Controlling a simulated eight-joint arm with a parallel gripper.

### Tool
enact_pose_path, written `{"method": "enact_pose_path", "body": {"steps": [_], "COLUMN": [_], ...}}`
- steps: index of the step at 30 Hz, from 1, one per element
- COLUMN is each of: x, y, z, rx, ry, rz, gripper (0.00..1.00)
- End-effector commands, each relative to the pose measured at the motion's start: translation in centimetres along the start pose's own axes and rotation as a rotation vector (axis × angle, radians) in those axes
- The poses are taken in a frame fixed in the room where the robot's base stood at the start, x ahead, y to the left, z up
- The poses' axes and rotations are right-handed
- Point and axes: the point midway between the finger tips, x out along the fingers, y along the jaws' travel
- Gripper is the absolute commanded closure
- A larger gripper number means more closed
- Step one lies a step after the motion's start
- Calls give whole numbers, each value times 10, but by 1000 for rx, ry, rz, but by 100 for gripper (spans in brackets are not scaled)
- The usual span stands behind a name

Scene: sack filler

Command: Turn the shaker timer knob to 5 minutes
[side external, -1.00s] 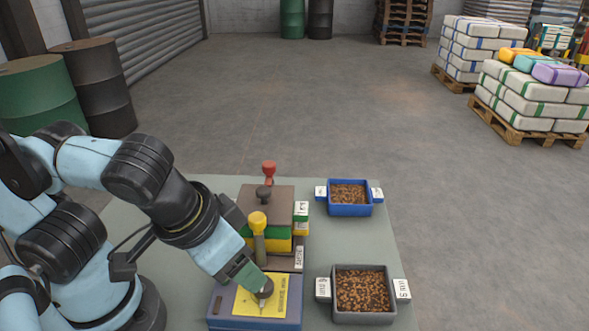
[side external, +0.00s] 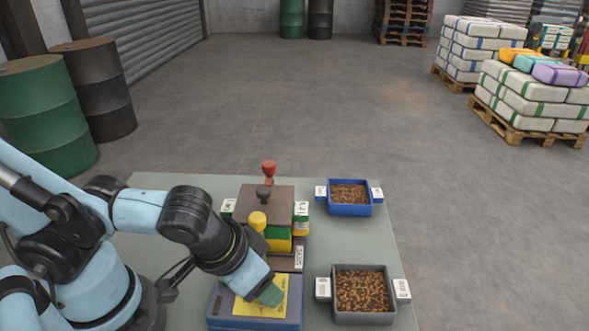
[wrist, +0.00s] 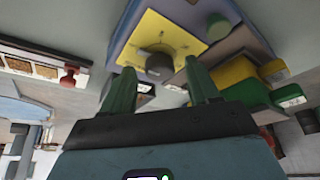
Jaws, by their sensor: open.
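The timer is a blue-grey box (side external: 226,318) with a yellow dial plate (side external: 246,306) at the front of the bench. In the wrist view the yellow plate (wrist: 145,38) carries a dark round knob (wrist: 160,66) with markings around it, too small to read. My gripper (side external: 270,294) is over the right part of the plate, and the knob is hidden there in the side view. In the wrist view my green gripper fingers (wrist: 160,80) are apart, with the knob beyond and between their tips. I cannot tell whether they touch it.
Behind the timer stands a stacked green and yellow sieve unit with a brown top (side external: 262,196), a yellow-knobbed lever (side external: 257,220) and a red knob (side external: 268,168). A grey tray (side external: 363,318) and a blue tray (side external: 349,211) of brown pellets stand to the right.

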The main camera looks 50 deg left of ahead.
Motion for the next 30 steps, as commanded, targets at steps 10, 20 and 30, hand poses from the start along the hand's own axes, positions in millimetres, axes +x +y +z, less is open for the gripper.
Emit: {"method": "enact_pose_path", "body": {"steps": [10, 20, 30], "x": [2, 2, 2], "y": [0, 0, 0], "z": [0, 0, 0], "rx": [0, 0, 36], "ry": [0, 0, 0], "rz": [0, 0, 16], "gripper": [40, 86, 95]}}
